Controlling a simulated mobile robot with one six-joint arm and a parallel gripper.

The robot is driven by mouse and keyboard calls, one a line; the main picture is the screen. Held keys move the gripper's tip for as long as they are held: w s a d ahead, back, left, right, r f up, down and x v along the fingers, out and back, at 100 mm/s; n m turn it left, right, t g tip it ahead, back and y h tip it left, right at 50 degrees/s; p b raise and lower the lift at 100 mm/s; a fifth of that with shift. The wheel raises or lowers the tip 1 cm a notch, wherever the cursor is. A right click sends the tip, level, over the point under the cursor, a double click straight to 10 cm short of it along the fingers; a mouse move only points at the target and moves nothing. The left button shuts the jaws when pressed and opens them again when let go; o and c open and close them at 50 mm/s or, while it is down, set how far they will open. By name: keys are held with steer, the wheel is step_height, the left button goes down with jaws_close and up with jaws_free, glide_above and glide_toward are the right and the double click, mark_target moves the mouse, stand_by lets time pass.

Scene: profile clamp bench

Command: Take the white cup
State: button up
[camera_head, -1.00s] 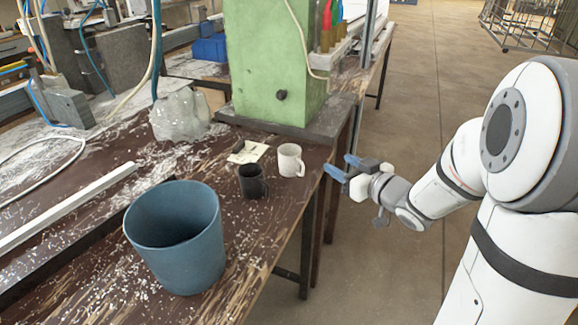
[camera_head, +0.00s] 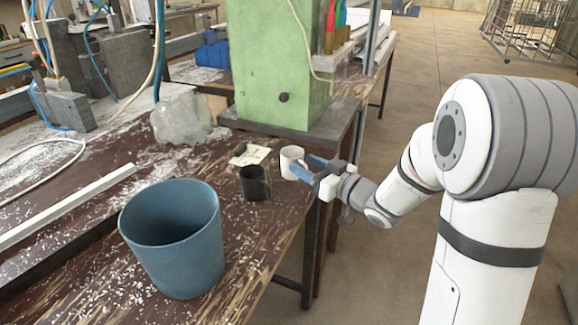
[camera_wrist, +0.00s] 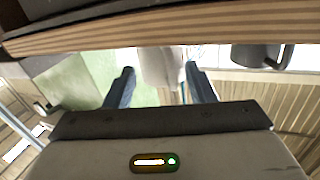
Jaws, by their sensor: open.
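The white cup (camera_head: 290,161) stands upright on the brown workbench near its right edge, just right of a black cup (camera_head: 254,183). My gripper (camera_head: 306,167) is open, with its blue fingers at the cup's right side; the near finger overlaps the cup in the head view. In the wrist view the white cup (camera_wrist: 160,68) shows between the two spread fingertips of my gripper (camera_wrist: 158,80). The black cup (camera_wrist: 262,55) shows at the upper right there. I cannot tell whether the fingers touch the white cup.
A large blue bin (camera_head: 175,240) stands at the front of the bench (camera_head: 245,235). A green machine block (camera_head: 275,70) on a dark base is behind the cups. A small paper note (camera_head: 250,155) lies beside them.

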jaws_close()
stand_by(0.5)
